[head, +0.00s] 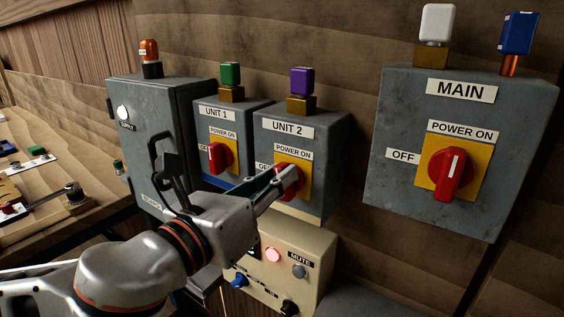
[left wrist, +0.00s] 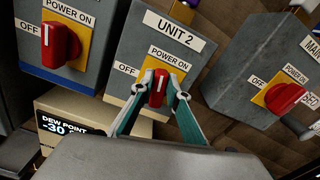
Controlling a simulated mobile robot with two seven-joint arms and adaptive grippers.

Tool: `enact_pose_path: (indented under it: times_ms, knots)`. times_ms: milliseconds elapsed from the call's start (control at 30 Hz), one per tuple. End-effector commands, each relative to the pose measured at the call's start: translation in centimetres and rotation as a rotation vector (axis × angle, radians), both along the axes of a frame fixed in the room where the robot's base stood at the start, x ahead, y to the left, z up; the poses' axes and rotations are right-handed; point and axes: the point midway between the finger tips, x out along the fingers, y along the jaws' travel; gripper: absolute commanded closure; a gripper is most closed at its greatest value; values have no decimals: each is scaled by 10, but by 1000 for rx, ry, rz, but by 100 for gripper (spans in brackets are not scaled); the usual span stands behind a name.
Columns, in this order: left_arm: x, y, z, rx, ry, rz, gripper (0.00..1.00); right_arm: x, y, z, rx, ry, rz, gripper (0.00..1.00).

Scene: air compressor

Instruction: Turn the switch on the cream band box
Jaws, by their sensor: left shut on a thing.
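The UNIT 2 box (head: 328,150) is grey and seems to have a pale cream band (head: 299,214) along its bottom edge. Its red switch (left wrist: 157,88) sits on a yellow plate (left wrist: 150,62), with OFF to the left and POWER ON above. The handle looks roughly upright, in line with POWER ON. My left gripper (left wrist: 160,94) is shut on this handle, one fingertip on each side. In the head view, the left gripper (head: 291,180) reaches the switch from the lower left and partly covers it and the OFF label. My right gripper is in neither view.
The UNIT 1 box (head: 256,115), with a blue band and red switch (head: 219,157), stands close on the left. The MAIN box (head: 390,120) is on the right. A cream panel (head: 318,247) with buttons and knobs sits below. A grey cabinet (head: 165,95) is farther left.

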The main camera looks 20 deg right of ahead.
Motion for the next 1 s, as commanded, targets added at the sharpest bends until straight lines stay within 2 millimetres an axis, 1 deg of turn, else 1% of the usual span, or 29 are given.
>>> enact_pose_path:
  times_ms: [33,200,267,367,700,900,1000]
  knots:
    - [-1,0,5,-18,29,1,100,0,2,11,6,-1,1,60]
    - [1,1,2,-105,141,0,100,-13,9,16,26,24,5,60]
    - [2,2,1,-141,188,0,100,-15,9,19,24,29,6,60]
    - [3,3,-1,-199,265,1,100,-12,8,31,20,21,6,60]
    - [6,5,-5,-399,521,2,100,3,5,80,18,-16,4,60]
    - [7,6,-9,-515,671,2,100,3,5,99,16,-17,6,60]
    - [7,6,-11,-573,744,2,100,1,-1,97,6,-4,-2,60]
